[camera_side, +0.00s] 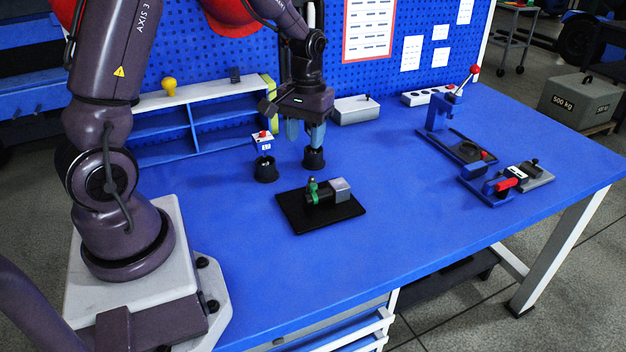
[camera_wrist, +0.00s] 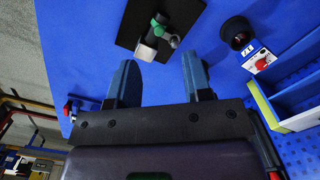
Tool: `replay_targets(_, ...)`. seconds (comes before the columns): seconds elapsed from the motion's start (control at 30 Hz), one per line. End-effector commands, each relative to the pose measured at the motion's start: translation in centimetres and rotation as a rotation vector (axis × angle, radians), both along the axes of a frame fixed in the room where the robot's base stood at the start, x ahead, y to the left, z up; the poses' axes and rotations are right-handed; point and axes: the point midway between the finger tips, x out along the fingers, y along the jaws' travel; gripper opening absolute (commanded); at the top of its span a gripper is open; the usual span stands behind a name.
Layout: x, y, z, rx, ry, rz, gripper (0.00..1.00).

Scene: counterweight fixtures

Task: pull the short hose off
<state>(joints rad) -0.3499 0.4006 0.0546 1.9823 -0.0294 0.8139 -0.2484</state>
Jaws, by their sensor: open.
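A black pad (camera_side: 296,218) lies on the blue table and carries a small assembly. The assembly has a grey block (camera_side: 341,189), a dark cylindrical piece beside it and a green part (camera_side: 312,186) at its left end. In the wrist view the pad (camera_wrist: 127,38) is at the top, with the grey block (camera_wrist: 146,53) and green part (camera_wrist: 159,21). I cannot tell for sure which piece is the short hose. My gripper (camera_side: 305,134) is open, fingers pointing down, behind and above the pad. Nothing shows between the fingers (camera_wrist: 160,80) in the wrist view.
Behind are a blue shelf (camera_side: 165,123) and a grey box (camera_side: 357,109). Clamp fixtures (camera_side: 462,148) stand right; the table's front is clear.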

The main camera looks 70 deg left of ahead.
Motion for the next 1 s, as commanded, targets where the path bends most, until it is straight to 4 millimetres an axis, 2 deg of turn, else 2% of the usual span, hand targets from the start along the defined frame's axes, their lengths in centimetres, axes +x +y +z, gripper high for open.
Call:
replay_targets(0.07, 1.4, 0.9, -0.8, 0.009, -0.012, 0.054, 0.45)
replay_targets(0.1, 2.2, 1.2, -0.1, 0.021, -0.041, 0.081, 0.45)
replay_targets(0.27, 2.3, 1.2, -0.9, 0.024, -0.047, 0.122, 0.45)
replay_targets(0.37, 2.2, 1.2, -2.3, 0.023, -0.044, 0.12, 0.45)
replay_targets(0.7, 2.2, 1.1, -9.4, 0.022, -0.043, 0.118, 0.45)
replay_targets(0.83, 2.2, 1.1, -11.3, 0.023, -0.046, 0.117, 0.45)
replay_targets(1.0, 2.3, 1.1, -12.6, 0.023, -0.049, 0.116, 0.45)
